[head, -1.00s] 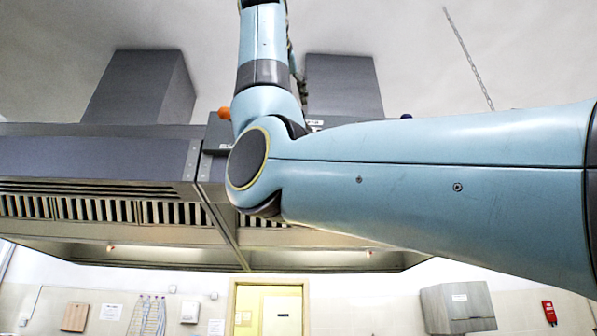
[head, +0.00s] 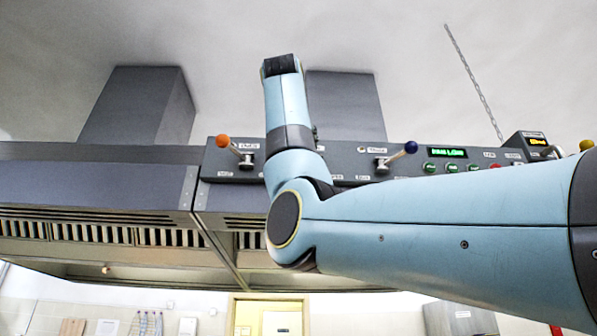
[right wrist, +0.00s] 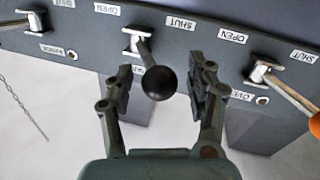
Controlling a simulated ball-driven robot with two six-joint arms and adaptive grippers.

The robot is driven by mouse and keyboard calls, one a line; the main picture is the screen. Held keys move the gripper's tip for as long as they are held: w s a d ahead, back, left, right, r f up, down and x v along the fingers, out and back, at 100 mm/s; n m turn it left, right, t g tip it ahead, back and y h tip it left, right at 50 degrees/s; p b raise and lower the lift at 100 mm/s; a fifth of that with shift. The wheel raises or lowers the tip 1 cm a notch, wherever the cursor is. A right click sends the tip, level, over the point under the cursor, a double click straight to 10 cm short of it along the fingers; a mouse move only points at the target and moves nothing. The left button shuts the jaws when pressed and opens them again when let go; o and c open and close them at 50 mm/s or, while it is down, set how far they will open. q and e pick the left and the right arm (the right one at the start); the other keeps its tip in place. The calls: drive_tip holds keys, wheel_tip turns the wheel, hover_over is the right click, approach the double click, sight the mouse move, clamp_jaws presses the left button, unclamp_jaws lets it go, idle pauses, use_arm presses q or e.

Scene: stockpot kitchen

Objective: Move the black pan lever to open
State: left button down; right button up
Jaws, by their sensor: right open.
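The black pan lever has a black ball (right wrist: 159,83) on a metal stem, with its base (right wrist: 135,40) on the grey panel (right wrist: 200,50) in the right wrist view. Its stem leans a little toward the SHUT label (right wrist: 180,24), away from the OPEN label (right wrist: 107,8). My right gripper (right wrist: 166,75) is open, with one finger on each side of the ball and visible gaps. In the head view I cannot make out the black lever or right gripper; my right arm covers the middle of the panel. My left gripper is not in view.
An orange-ball lever (head: 222,142) stands left on the panel, and a blue-ball lever (head: 410,147) right of my arm. The orange ball (right wrist: 316,125) is near the right wrist view's edge. Green buttons (head: 452,167) and a lit display (head: 447,153) are farther right.

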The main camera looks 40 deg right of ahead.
clamp_jaws()
idle(0.3)
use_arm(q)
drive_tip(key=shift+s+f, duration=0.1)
